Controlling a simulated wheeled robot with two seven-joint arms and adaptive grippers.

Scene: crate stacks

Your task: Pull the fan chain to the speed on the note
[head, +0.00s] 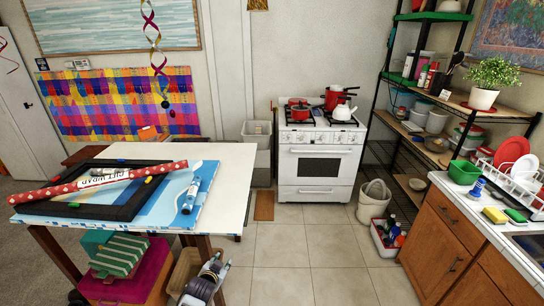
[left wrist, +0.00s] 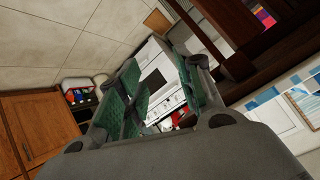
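No fan shows in either view. A purple and gold twisted streamer (head: 152,38) hangs from above at the upper left in the head view. Below it hangs a small dark ball (head: 165,104) with a small coloured piece under it; I cannot tell whether this is the fan chain. A small white card (head: 445,95) is on the shelf edge, too small to read; I cannot tell if it is the note. My left gripper (head: 214,268) is low beside the table's front edge. In the left wrist view its green-padded fingers (left wrist: 160,90) are apart, with nothing between them. My right gripper is not in view.
Boxes stand below. A stove (head: 318,165) is at the back, a shelf rack and counter (head: 455,192) at right. The middle floor is clear.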

